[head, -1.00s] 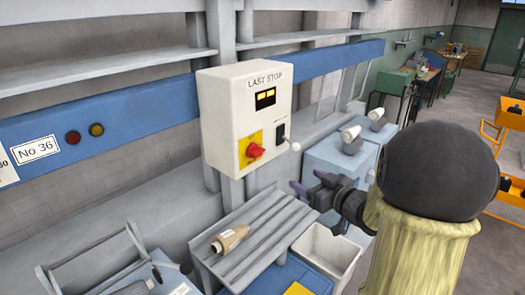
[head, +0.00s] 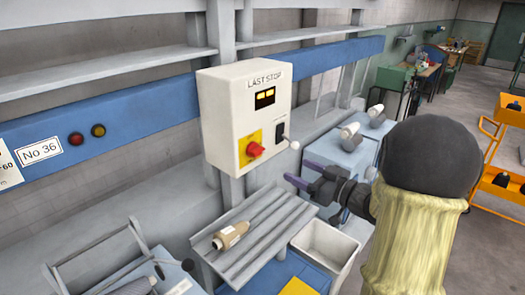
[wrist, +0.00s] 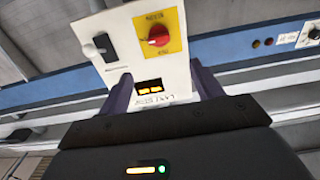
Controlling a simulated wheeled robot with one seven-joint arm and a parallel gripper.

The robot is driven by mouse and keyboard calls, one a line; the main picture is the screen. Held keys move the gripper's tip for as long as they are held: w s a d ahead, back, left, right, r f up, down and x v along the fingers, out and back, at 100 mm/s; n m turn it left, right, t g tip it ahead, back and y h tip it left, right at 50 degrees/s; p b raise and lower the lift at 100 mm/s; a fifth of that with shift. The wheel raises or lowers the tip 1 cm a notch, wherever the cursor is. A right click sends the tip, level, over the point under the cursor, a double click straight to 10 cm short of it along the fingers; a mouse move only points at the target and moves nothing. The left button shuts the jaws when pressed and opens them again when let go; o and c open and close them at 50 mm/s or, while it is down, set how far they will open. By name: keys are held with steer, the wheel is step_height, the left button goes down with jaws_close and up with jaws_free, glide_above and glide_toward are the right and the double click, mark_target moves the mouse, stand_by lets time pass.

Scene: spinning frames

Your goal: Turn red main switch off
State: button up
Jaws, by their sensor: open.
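The red main switch (head: 255,149) is a red knob on a yellow plate, low on the front of a white box (head: 225,110) marked LAST STOP. In the wrist view the red switch (wrist: 158,36) appears beyond the fingertips, upper middle, with a black lever switch (wrist: 101,47) to its left. My gripper (head: 297,172) is open and empty, to the right of the box and slightly lower than the red switch in the head view. Its two purple fingers (wrist: 160,80) stand apart in the wrist view. Nothing touches the switch.
A white-knobbed lever (head: 292,145) sticks out at the box's right side. Below is a grey slatted shelf (head: 262,238) with a brown bobbin (head: 230,235). A white bin (head: 325,240) stands beside it. A blue rail (head: 120,113) runs behind the box.

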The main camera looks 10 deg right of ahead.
mark_target(261, 152)
steer(key=p+x, duration=0.5)
steer(key=x, duration=0.8)
steer(key=shift+w+r, duration=0.1)
steer(key=shift+w, duration=0.1)
steer(key=shift+w+a, duration=0.4)
steer(key=shift+w, duration=0.05)
steer(key=c, duration=1)
